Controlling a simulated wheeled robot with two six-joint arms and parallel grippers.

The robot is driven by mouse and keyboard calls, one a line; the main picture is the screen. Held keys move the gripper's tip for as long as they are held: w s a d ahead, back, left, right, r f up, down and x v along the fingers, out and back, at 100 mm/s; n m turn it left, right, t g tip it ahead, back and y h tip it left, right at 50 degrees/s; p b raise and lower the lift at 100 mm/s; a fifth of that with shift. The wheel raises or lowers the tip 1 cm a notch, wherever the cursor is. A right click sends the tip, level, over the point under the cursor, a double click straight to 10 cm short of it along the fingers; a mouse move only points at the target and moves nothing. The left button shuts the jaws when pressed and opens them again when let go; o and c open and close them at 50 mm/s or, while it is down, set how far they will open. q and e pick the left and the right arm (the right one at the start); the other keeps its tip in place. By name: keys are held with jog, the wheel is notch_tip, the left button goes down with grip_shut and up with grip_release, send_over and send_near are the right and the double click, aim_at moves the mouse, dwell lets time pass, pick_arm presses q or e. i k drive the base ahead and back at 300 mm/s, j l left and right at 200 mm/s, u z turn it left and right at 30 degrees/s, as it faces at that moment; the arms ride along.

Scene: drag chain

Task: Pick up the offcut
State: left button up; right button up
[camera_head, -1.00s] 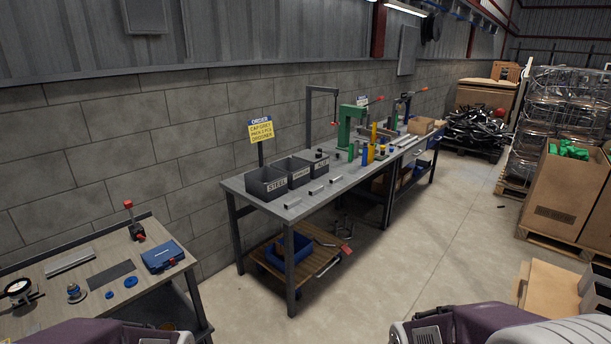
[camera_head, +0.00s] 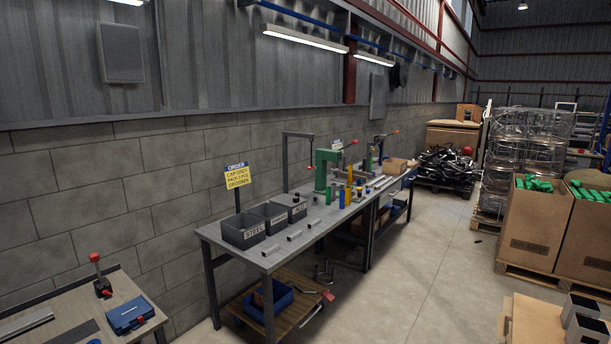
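Several small grey metal pieces that look like offcuts lie on the long grey workbench (camera_head: 262,264), in a row in front of three dark bins. One piece (camera_head: 269,250) lies nearest, before the bin marked STEEL (camera_head: 243,233). Another piece (camera_head: 294,236) lies before the middle bin (camera_head: 272,221), whose label is too small to read. A third piece (camera_head: 314,223) lies near the far bin (camera_head: 297,211), which seems marked ALU. I cannot tell which piece is the task's offcut. Neither of my grippers is in view.
A yellow order sign (camera_head: 237,175) stands behind the bins. A green press (camera_head: 325,168) stands farther along the bench. A wooden table with a blue case (camera_head: 130,314) is at lower left. Cardboard boxes (camera_head: 537,228) stand at right.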

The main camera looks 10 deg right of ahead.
aim_at(272, 249)
jog(key=i+u, duration=0.1)
jog(key=i, duration=1.45)
jog(key=i+l+u, duration=0.15)
jog(key=i, duration=1.4)
